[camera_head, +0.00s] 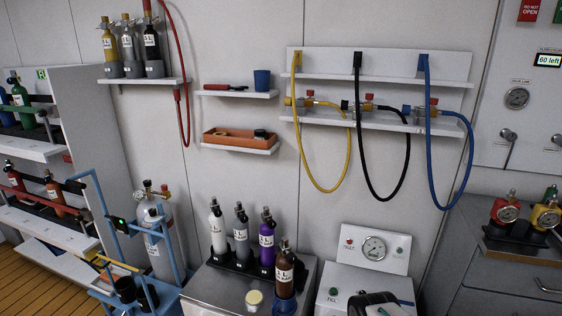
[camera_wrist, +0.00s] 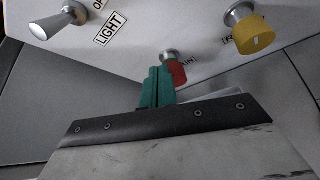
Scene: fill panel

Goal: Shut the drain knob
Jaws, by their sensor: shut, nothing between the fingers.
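My gripper (camera_wrist: 157,86) shows in the wrist view with its two green fingers pressed together and empty. Just beyond the fingertips is a small red knob (camera_wrist: 176,72) on a light panel (camera_wrist: 130,50). The fingertips overlap it in the picture, and I cannot tell whether they touch it. A yellow knob (camera_wrist: 254,35) sits on the same panel at the upper right. No readable label says drain; lettering beside the red and yellow knobs is mostly hidden or too small, so I cannot tell which is the drain knob. The fingers are not clearly visible in the head view.
A silver toggle (camera_wrist: 72,14) is beside a LIGHT label (camera_wrist: 113,28). In the head view, a gauge panel (camera_head: 400,246) stands behind a white box (camera_head: 345,280). A cabinet with several bottles (camera_head: 217,229) is to its left; yellow, black and blue hoses (camera_head: 469,150) hang above.

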